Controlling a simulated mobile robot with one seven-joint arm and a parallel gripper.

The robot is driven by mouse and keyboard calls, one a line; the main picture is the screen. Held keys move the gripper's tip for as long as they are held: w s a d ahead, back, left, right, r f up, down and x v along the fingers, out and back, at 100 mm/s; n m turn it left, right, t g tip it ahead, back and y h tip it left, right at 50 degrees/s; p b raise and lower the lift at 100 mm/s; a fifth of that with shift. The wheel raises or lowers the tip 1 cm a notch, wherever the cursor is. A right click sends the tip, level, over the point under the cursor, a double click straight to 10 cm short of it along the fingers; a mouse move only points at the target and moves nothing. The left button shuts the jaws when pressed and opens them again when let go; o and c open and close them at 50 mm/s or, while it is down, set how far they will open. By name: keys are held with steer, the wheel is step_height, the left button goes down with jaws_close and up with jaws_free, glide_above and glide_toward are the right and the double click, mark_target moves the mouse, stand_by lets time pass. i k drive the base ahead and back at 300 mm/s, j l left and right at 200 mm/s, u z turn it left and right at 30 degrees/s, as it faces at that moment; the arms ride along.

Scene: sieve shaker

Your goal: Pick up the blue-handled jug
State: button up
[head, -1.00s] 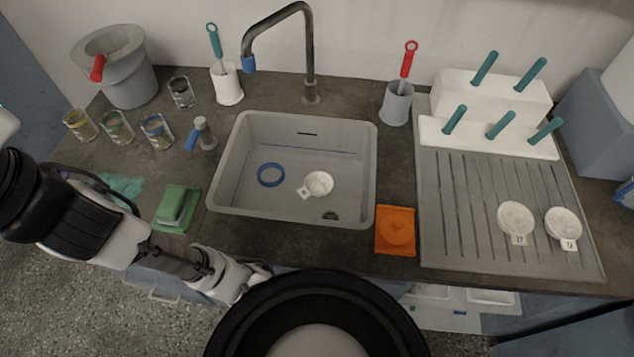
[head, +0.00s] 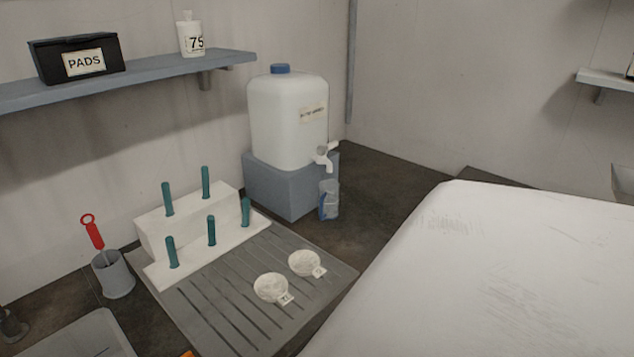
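A small clear jug with blue on it (head: 328,200) stands on the dark counter, in front of the grey-blue block and below the tap of a white water container. It looks upright. Its handle is too small to make out clearly. My gripper is not in view, so I cannot see whether it is open or shut.
The white container (head: 287,120) sits on a grey-blue block (head: 290,188). Left are a ridged drainboard (head: 210,318), two white labelled dishes, a white rack (head: 155,232) with teal handles, and a grey cup (head: 113,277). A large white surface, unidentified, covers the lower right.

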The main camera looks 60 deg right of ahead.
mark_target(327, 203)
steer(key=k+z, duration=0.15)
steer(key=z, duration=0.2)
steer(key=k+z, duration=0.15)
steer(key=z, duration=0.5)
steer(key=i+j+z, duration=0.1)
steer(key=z, duration=0.3)
steer(key=i+z, duration=0.1)
steer(key=z, duration=0.25)
steer(key=i+j, duration=0.15)
steer(key=j, duration=0.25)
steer(key=i+j+z, duration=0.2)
steer(key=i+z, duration=0.2)
